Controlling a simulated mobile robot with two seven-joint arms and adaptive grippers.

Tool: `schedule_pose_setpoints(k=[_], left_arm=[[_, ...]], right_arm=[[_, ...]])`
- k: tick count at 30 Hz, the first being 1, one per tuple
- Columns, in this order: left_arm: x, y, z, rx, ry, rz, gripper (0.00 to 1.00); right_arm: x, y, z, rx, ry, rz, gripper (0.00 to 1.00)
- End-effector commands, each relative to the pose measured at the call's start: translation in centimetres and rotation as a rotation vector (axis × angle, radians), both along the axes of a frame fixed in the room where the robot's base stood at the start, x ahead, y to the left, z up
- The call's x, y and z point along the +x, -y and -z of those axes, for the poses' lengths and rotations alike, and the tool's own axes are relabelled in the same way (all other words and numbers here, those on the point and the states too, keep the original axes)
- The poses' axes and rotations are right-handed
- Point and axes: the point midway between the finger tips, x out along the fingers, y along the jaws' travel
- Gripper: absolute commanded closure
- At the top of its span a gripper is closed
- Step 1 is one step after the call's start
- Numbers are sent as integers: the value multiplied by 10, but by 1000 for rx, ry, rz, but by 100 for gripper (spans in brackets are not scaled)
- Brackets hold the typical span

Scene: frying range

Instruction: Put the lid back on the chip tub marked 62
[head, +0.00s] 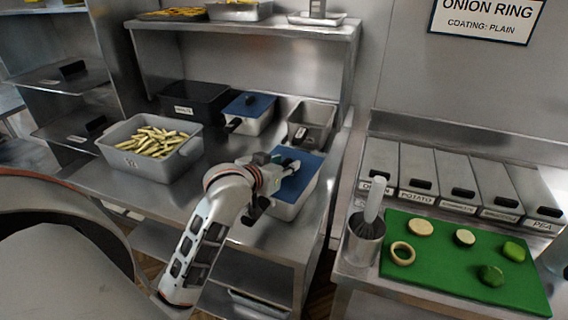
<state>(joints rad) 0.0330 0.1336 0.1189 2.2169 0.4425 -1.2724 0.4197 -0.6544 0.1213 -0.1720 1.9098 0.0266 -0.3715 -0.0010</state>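A grey tub of pale cut chips (112,147) stands open on the steel counter at the left in the head view. Its front carries a small dark marking that looks like 62. A blue lid (308,170) lies on or just over a white tub (287,211) at the counter's right end. My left gripper (287,164) is over this blue lid, near where its handle would be. My own wrist hides part of the lid and tub, so I cannot tell whether the fingers are closed on the handle. My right gripper is not in view.
Behind stand a black labelled box (194,103), a second white tub with a blue lid (249,104) and an empty steel pan (312,123). A shelf (240,31) overhangs them. At right are a green board (455,278) with food pieces and a utensil pot (364,244).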

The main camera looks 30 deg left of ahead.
Motion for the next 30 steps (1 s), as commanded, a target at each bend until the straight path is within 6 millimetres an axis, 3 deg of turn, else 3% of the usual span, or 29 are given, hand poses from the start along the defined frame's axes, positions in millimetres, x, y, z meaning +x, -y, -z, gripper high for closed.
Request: schedule_pose_setpoints(k=[5, 18, 30], left_arm=[[-8, 1, -3, 0, 0, 0, 67], [-64, 6, -26, 0, 0, 0, 67], [-69, 6, -29, 0, -1, 0, 67]], right_arm=[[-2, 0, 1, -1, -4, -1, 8], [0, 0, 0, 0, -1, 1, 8], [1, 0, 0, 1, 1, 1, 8]])
